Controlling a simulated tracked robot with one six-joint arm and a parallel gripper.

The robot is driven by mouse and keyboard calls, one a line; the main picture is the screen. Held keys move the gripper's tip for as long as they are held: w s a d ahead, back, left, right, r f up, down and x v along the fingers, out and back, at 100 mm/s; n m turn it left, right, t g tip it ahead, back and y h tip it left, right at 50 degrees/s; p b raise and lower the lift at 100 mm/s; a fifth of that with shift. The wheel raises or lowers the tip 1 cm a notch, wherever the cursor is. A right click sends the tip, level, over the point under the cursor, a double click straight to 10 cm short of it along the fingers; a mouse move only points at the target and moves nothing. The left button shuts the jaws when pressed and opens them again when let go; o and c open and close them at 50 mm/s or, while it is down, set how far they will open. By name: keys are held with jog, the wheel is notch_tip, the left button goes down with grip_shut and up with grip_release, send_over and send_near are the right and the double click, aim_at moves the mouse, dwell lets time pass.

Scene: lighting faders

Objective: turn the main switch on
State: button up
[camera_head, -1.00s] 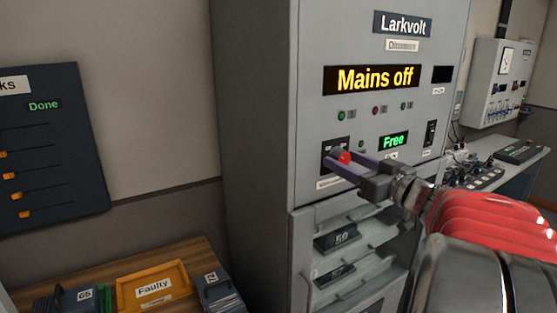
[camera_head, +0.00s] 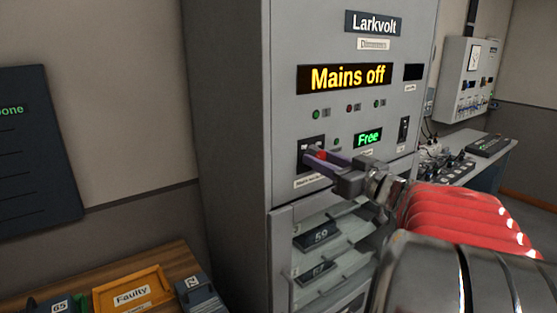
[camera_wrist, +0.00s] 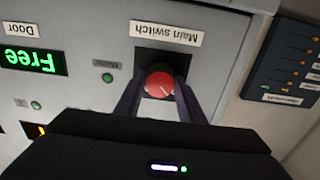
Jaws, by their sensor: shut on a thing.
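The main switch (camera_head: 312,146) is a dark recess with a red round knob on the grey cabinet front, below the yellow "Mains off" display (camera_head: 345,77). In the wrist view the red knob (camera_wrist: 160,86) sits under the upside-down "Main switch" label (camera_wrist: 166,33). My gripper (camera_head: 318,158) is at the switch, with its two purple-grey fingers shut on the knob, one on each side. They also show in the wrist view (camera_wrist: 158,98). The fingers partly hide the knob in the head view, and the lever behind it is hidden.
A green "Free" display (camera_head: 368,139) and a small black switch (camera_head: 404,129) are right of the main switch. Slots with dark modules (camera_head: 317,236) lie below. An orange "Faulty" tray (camera_head: 130,292) is on the wooden table at lower left.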

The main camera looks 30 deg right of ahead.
jog(key=shift+m, duration=0.4)
jog(key=m, duration=1.7)
jog(key=shift+d, duration=0.1)
jog(key=shift+f, duration=0.1)
dwell(0.4)
jog(key=o, duration=1)
jog(key=shift+o, duration=0.2)
jog(key=shift+s, duration=0.1)
jog(key=s, duration=1.3)
jog(key=shift+s+d, duration=0.15)
jog(key=shift+s, duration=0.2)
